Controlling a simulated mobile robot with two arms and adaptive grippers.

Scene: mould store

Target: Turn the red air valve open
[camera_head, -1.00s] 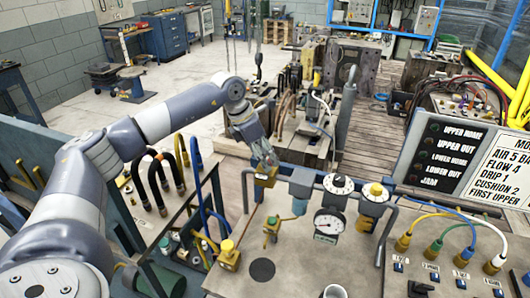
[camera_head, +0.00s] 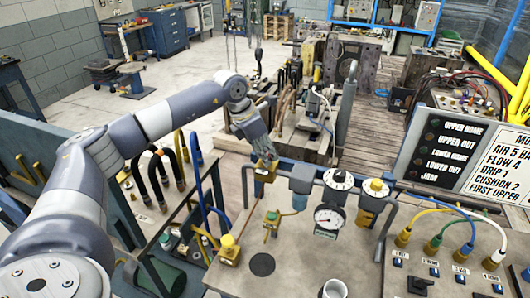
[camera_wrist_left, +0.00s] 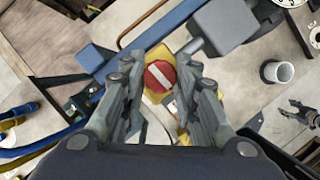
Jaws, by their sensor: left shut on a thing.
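The red air valve (camera_wrist_left: 159,76) is a round red knob with a pale diagonal bar, on a yellow body. In the left wrist view it lies between the two fingers of my left gripper (camera_wrist_left: 157,88). My left gripper is shut on it. In the head view my left gripper (camera_head: 265,157) reaches down to the valve's yellow body (camera_head: 265,171), at the left end of the blue air pipe (camera_head: 310,170). There the red knob is hidden by the fingers.
Right of the valve stand grey filter units, a pressure gauge (camera_head: 329,217) and a yellow-capped dial (camera_head: 376,187). A yellow fitting (camera_head: 229,249) stands at front left. A white cup (camera_head: 334,289) stands at the front edge. Coloured hoses (camera_head: 445,222) and a sign board (camera_head: 470,155) are at right.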

